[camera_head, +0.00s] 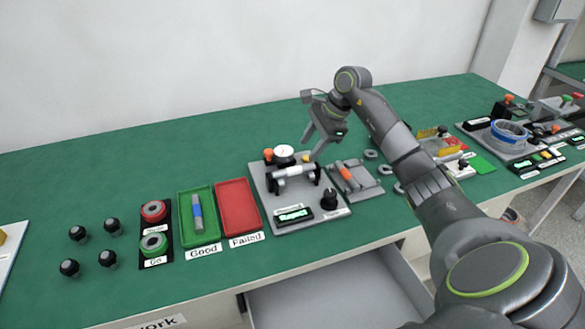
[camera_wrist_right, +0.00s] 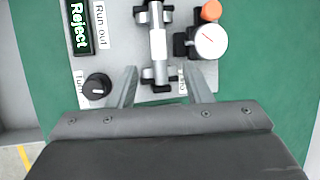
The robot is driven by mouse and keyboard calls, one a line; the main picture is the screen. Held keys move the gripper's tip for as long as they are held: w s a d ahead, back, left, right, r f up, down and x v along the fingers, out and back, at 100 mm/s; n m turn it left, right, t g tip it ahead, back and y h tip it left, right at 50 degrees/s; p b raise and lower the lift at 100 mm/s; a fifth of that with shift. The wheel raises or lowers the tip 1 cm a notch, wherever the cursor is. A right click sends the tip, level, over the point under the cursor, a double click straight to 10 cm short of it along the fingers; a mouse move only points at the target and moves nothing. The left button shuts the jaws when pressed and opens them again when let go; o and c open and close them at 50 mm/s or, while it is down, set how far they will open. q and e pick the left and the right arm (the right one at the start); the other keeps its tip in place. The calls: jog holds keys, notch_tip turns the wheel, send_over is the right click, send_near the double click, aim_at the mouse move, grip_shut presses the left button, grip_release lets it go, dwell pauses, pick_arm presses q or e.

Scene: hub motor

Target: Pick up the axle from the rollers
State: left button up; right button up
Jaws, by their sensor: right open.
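The silver axle (camera_head: 293,171) lies across the black roller supports of the grey run-out station (camera_head: 327,215), below the dial gauge (camera_head: 284,153). In the right wrist view the axle (camera_wrist_right: 158,44) runs up the picture between its supports, its near end just ahead of the fingers. My right gripper (camera_head: 312,148) is open and empty, above and behind the station's right side in the head view. In the right wrist view its two fingers (camera_wrist_right: 160,75) stand apart, either side of the axle's line. My left gripper is not in view.
The station has a display (camera_head: 293,214) reading "Reject" and a black knob (camera_head: 329,198). To its left are a red Failed tray (camera_head: 238,205) and a green Good tray (camera_head: 207,235) holding a blue-banded axle. A grey fixture (camera_head: 368,184) stands close on the right.

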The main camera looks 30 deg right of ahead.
aim_at(294, 168)
jog(key=x, duration=0.2)
jog(key=p+x, duration=0.1)
jog(key=x, duration=0.2)
jog(key=p+x, duration=0.1)
jog(key=x, duration=0.1)
jog(key=shift+a+f, duration=0.3)
jog(key=shift+a, duration=0.1)
jog(key=shift+w+f, duration=0.15)
jog(key=shift+f, duration=0.15)
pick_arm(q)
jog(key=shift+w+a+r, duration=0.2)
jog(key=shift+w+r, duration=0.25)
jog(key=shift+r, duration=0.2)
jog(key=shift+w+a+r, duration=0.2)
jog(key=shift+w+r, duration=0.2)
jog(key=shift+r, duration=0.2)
pick_arm(e)
jog(key=shift+r, duration=0.1)
grip_shut()
